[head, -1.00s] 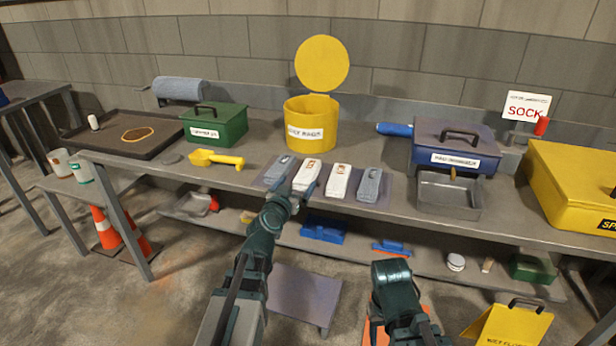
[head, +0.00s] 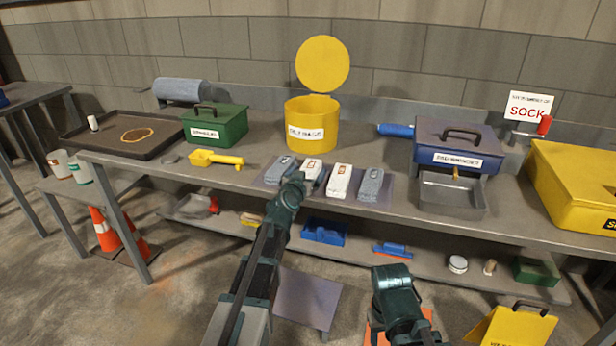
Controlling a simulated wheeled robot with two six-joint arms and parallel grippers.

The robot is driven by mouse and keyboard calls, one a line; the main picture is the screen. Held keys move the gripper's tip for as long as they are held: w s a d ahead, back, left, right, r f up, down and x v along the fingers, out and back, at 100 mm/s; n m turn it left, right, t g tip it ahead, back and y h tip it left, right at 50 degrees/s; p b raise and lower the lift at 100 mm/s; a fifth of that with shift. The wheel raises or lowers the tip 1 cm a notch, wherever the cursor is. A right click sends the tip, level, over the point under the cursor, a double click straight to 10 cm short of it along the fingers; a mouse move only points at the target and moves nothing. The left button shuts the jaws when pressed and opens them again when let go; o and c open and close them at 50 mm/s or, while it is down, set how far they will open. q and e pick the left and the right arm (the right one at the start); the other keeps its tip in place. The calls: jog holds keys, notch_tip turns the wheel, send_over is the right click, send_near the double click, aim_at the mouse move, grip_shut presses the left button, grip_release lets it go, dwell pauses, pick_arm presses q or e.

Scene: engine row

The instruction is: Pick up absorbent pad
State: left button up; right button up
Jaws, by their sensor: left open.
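Four-sided folded pads lie in a row on a thin grey-purple mat (head: 265,181) on the bench: a grey pad (head: 279,169), a white pad (head: 313,169), another white pad (head: 340,180) and a grey pad (head: 371,184). Which one is the absorbent pad I cannot tell. My left gripper (head: 300,181) is open at the near end of the left white pad, covering part of it. Its fingers are mostly hidden, so contact cannot be told. My right arm shows low at right, but its gripper does not show.
A yellow bin (head: 312,128) stands behind the pads, a green box (head: 215,127) and yellow scoop (head: 216,158) to the left. A blue-grey box (head: 456,145) and grey metal tray (head: 452,197) are to the right. A lower shelf (head: 365,258) runs under the bench.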

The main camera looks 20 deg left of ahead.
pick_arm(q)
jog(key=c, duration=1.3)
jog(key=shift+c, duration=0.2)
pick_arm(e)
jog(key=shift+r, duration=0.1)
